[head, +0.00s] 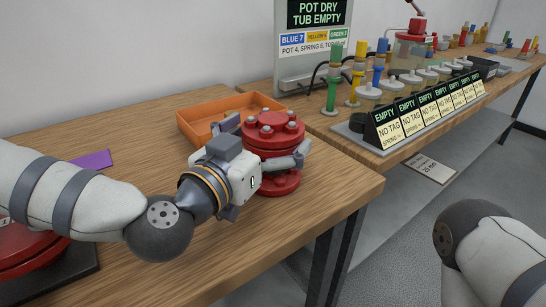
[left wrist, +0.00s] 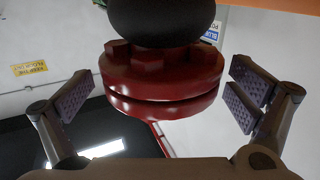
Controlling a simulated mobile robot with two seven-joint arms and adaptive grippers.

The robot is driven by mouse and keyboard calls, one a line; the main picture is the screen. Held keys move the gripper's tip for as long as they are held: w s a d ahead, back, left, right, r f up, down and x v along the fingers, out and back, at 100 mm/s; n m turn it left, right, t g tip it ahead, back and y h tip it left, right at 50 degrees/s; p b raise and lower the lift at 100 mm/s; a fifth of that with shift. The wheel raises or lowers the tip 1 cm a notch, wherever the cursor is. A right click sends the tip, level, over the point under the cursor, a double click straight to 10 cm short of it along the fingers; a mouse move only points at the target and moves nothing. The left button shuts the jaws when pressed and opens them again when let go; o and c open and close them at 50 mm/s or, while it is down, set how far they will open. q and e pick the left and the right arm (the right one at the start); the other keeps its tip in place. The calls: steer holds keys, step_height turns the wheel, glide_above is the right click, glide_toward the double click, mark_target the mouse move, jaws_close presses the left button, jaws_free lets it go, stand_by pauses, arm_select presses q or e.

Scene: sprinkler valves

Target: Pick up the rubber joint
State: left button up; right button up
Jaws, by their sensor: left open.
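The rubber joint, with bolted red flanges (head: 272,128), stands upright on the wooden table near its front edge. In the left wrist view a rounded black body (left wrist: 155,20) shows beside paired red flanges (left wrist: 160,75). My left gripper (head: 264,142) is open, its fingers on either side of the red stack. In the left wrist view the open gripper (left wrist: 162,95) shows a visible gap between each pad and the flanges. The gripper hides part of the joint's middle in the head view. My right arm shows at the lower right, but its gripper is out of view.
An orange tray (head: 205,108) lies behind the joint. A purple piece (head: 93,160) and a red round part (head: 25,245) on a black base are at left. A second bench at right holds coloured valves (head: 334,80) and black "EMPTY" signs (head: 405,116). Bare table lies left of the tray.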

arm_select(q)
steer(key=shift+x, duration=0.95)
steer(key=c, duration=1.8)
steer(key=shift+r, duration=0.2)
steer(key=shift+c, duration=0.6)
